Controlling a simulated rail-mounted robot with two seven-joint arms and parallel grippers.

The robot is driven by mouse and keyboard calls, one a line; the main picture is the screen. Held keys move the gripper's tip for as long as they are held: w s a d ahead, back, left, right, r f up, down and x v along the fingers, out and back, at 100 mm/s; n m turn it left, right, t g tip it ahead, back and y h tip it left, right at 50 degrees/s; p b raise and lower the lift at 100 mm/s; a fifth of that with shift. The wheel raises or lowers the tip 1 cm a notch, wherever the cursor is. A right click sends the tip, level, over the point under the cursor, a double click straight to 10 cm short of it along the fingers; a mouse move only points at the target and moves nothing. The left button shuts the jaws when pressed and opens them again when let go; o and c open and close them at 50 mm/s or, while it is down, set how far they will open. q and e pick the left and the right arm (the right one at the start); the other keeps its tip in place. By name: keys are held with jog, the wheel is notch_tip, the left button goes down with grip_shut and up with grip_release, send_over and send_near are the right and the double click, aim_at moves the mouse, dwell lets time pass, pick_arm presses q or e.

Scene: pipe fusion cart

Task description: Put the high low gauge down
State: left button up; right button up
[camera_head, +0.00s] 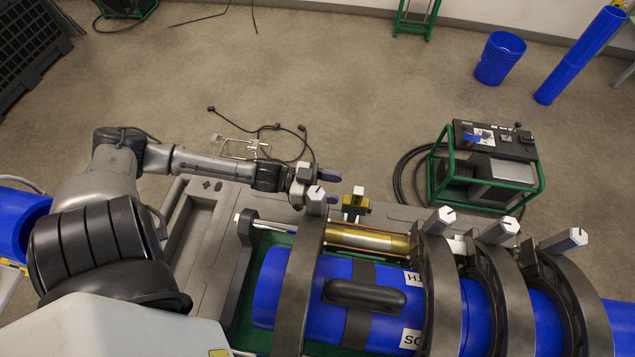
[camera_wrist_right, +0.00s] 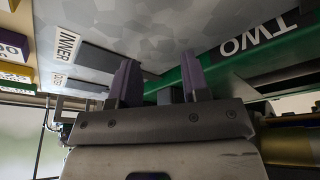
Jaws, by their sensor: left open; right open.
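A small yellow block with a dark post (camera_head: 355,204) stands at the back edge of the cart, just right of my left gripper. It may be the high low gauge, but its details are too small to be sure. My left gripper (camera_head: 330,186) has its purple fingertips apart, with nothing visible between them. A small gap shows between its fingertips and the yellow block. My right gripper (camera_wrist_right: 159,85) shows only in the right wrist view. Its two purple fingers are apart with no held object visible, close to a green bar (camera_wrist_right: 240,62) and a label reading TWO.
A blue pipe (camera_head: 290,285) lies in dark clamp rings on the cart (camera_head: 205,255), with a brass cylinder (camera_head: 365,238) behind it. A green-framed power unit (camera_head: 487,165) stands on the floor.

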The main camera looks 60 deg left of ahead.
pick_arm(q)
jog(key=shift+v, duration=1.75)
pick_arm(e)
jog(key=shift+a+r, duration=0.1)
jog(key=shift+r, duration=0.15)
